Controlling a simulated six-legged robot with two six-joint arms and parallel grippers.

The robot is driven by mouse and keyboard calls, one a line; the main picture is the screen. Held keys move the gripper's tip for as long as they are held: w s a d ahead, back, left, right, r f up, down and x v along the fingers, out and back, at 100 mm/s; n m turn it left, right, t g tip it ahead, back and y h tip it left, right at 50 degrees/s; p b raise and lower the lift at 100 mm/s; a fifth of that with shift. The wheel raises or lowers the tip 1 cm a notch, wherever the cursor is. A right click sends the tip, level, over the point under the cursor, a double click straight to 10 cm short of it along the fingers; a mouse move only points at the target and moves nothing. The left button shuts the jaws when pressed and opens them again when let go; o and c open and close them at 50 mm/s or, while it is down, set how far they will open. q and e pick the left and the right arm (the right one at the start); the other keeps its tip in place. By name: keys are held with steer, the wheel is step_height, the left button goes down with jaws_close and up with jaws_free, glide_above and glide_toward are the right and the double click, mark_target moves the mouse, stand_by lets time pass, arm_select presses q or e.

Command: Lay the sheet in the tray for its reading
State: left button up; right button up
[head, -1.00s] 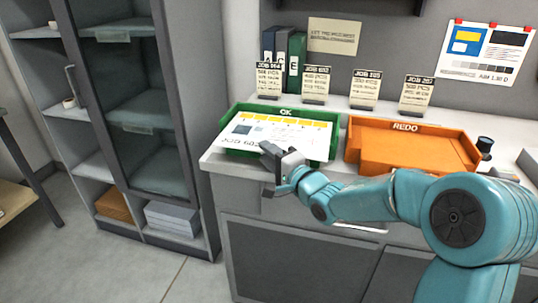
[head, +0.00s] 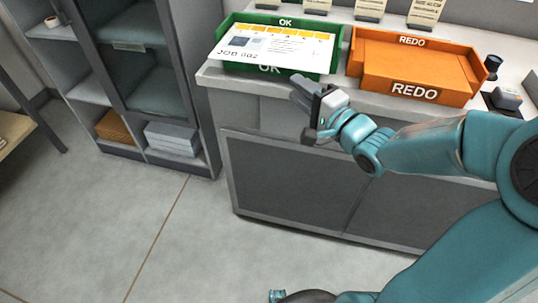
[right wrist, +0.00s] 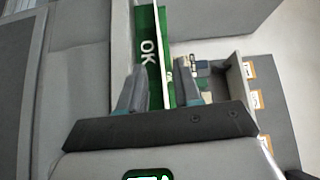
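The white printed sheet (head: 275,47), with a yellow band and a JOB number, lies across the green OK tray (head: 325,62). Its left corner sticks out past the tray's side, and its near edge covers part of the front OK label. My right gripper (head: 303,92) is in front of and below the tray's front wall, apart from the sheet. In the right wrist view my right gripper (right wrist: 160,92) has its two fingers apart, with the green tray (right wrist: 148,50) beyond them and nothing clearly held. My left gripper is not in view.
The orange REDO tray (head: 415,66) stands to the right on the same grey counter (head: 228,80). Job cards (head: 370,8) stand behind the trays. A dark cabinet with shelves (head: 150,90) is at the left. The floor (head: 180,225) before the counter is clear.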

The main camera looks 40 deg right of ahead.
steer(key=w+a+f+n+g+y, duration=0.1)
steer(key=a+f+n+g, duration=0.15)
steer(key=f, duration=0.55)
steer(key=w+a+f+n+g, duration=0.1)
steer(key=w+a+f+g, duration=0.15)
steer(key=f, duration=0.65)
steer(key=s+a+f+n+g+y, duration=0.1)
steer(key=s+a+f+n+g, duration=0.15)
steer(key=a+f, duration=0.4)
steer(key=s+a+f+n+g, duration=0.2)
steer(key=s+a+f+g, duration=0.15)
steer(key=f, duration=0.55)
steer(key=s+a+f+n+g, duration=0.3)
steer(key=s+a+f, duration=0.1)
steer(key=s, duration=0.3)
steer(key=s+a+f+n+g+y, duration=0.1)
steer(key=s+a+f+n+g, duration=0.2)
steer(key=s+a+f+n, duration=0.1)
steer(key=s+a+f, duration=0.1)
steer(key=s+f, duration=0.1)
steer(key=s, duration=0.1)
steer(key=shift+s+f+g, duration=0.15)
steer(key=shift+s+g, duration=0.2)
steer(key=shift+g, duration=0.05)
